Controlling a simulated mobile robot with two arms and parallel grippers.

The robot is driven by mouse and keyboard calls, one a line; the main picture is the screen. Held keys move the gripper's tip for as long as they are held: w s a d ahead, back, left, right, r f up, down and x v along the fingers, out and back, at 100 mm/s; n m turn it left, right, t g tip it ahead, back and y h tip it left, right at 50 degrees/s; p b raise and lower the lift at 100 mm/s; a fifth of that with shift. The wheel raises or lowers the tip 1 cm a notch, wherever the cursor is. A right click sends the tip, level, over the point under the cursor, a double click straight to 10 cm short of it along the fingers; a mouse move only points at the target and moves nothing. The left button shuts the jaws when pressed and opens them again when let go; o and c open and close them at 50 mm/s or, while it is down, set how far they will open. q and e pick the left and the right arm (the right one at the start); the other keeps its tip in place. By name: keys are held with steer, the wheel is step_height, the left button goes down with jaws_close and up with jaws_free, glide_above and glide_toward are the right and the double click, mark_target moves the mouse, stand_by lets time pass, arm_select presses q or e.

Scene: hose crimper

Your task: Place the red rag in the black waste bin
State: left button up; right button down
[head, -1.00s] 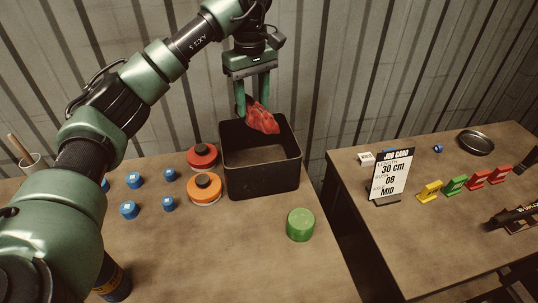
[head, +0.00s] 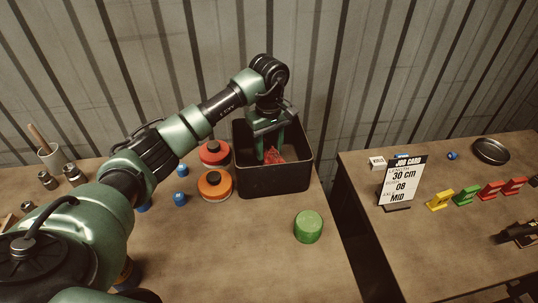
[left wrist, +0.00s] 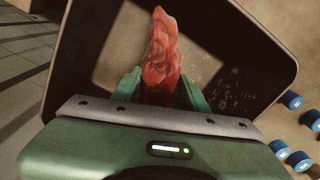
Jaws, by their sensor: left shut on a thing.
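The black waste bin (head: 275,180) stands on the table near its back right, open at the top. My left gripper (head: 271,155) reaches down inside the bin's opening, shut on the red rag (head: 275,157). In the left wrist view the crumpled red rag (left wrist: 162,52) sticks out between the green fingers (left wrist: 162,90), with the bin's dark rim (left wrist: 285,50) around it. Whether the rag touches the bin's floor cannot be told. My right gripper is not in view.
An orange-topped round tin (head: 214,186) and a red one (head: 214,152) stand left of the bin. A green cylinder (head: 308,227) stands in front of it. Small blue caps (head: 180,199) lie further left. A second table with a job card (head: 403,182) is to the right, across a gap.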

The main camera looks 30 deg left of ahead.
mark_target(269, 157)
arm_select(q)
step_height(269, 157, down, 4)
steer(key=shift+r+p, duration=0.2)
steer(key=shift+p, duration=0.25)
steer(key=shift+f, duration=0.15)
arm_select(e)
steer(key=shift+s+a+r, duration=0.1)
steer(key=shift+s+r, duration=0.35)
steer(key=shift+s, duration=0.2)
arm_select(q)
steer(key=shift+f, duration=0.1)
steer(key=o, duration=1.3)
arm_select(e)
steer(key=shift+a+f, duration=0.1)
